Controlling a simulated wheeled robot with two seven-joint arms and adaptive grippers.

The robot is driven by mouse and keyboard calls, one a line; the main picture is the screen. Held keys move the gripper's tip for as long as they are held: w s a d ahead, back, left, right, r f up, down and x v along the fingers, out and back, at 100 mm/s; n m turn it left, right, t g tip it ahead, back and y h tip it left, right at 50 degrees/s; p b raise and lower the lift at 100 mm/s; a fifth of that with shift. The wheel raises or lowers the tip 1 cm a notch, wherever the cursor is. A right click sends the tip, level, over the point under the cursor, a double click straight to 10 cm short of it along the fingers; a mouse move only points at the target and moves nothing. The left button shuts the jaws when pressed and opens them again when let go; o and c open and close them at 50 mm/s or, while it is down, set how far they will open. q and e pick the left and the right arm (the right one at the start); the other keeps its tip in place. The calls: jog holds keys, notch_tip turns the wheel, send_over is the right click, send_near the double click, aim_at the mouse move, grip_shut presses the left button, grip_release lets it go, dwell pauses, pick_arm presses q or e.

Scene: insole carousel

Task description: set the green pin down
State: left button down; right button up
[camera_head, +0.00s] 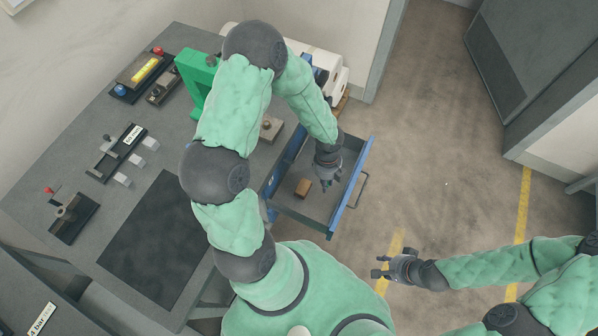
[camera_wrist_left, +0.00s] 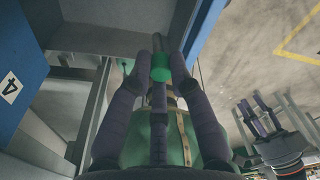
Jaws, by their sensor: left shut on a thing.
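My left gripper (camera_head: 328,184) points down inside the open blue-rimmed drawer (camera_head: 361,165). In the left wrist view, the green pin (camera_wrist_left: 160,68) sits between the fingertips of the left gripper (camera_wrist_left: 158,58), which is shut on it. The pin cannot be made out in the head view, and I cannot tell whether it touches the drawer floor. My right gripper (camera_head: 382,267) is empty, with its fingers apart, outside the drawer over the floor; it also shows in the left wrist view (camera_wrist_left: 258,112).
A small brown block (camera_head: 303,188) lies in the drawer, left of my left gripper. The bench (camera_head: 190,190) carries a black mat (camera_head: 155,240), a green press-like frame (camera_head: 195,80) and several small fixtures. Open floor lies right of the drawer.

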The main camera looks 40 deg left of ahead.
pick_arm(q)
jog(key=shift+w+a+f+m+y+b, duration=0.1)
jog(key=shift+w+a+f+m+b, duration=1.25)
jog(key=shift+f, duration=1.35)
jog(key=shift+w+a+f+m+y+b, duration=0.1)
jog(key=shift+w+a+f+m+b, duration=0.85)
jog(key=shift+w+f, duration=1.25)
jog(key=shift+w+a+f+m+y+b, duration=0.1)
jog(key=shift+w+a+f+m+b, duration=1.05)
jog(key=shift+f, duration=2)
jog(key=shift+s+a+n, duration=0.1)
jog(key=shift+a+n, duration=0.1)
jog(key=shift+n, duration=0.15)
jog(key=shift+f, duration=0.15)
jog(key=c, duration=1.1)
grip_release()
jog(key=shift+p, duration=0.3)
